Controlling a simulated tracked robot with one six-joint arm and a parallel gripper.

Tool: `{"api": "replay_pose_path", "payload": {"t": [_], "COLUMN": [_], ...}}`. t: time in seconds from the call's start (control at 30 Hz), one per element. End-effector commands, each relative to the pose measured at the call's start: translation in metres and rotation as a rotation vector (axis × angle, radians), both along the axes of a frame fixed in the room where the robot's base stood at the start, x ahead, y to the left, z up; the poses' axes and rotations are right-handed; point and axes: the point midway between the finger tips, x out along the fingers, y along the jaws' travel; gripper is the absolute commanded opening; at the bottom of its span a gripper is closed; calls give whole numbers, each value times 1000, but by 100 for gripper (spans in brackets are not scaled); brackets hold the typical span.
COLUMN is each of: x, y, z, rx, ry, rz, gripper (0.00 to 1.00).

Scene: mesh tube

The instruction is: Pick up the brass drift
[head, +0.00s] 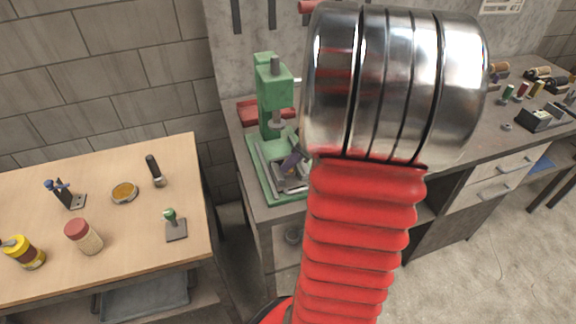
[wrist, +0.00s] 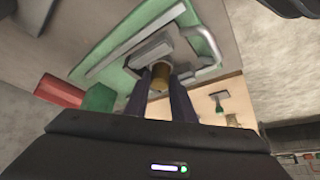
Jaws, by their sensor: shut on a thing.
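The brass drift (wrist: 161,73) shows in the wrist view as a short brass-coloured round piece between the fingertips. My gripper (wrist: 160,85) is shut on it, with one dark finger on each side. Behind it lies the grey metal part of a green press base (wrist: 112,65). In the head view my gripper (head: 291,160) shows as dark fingers over the base of the green press (head: 271,85), partly covered by my arm. The drift cannot be made out there. Whether it touches the press base cannot be told.
The press stands on a grey bench with a red tray (head: 250,112) behind it. A wooden table (head: 110,205) at left holds a red-capped jar (head: 84,236), a yellow-topped jar (head: 24,252), a brass dish (head: 124,192) and small tools. Bench items (head: 541,117) lie at far right.

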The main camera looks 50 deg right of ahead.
Motion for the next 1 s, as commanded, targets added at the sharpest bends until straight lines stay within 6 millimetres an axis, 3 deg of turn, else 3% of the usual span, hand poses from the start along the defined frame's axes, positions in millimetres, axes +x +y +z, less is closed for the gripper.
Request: {"api": "replay_pose_path", "payload": {"t": [0.53,1.0], "x": [1,0], "y": [-1,-1], "z": [9,82], "rx": [-1,-4], "ry": [-2,-2], "rz": [-1,0], "gripper": [0,0]}}
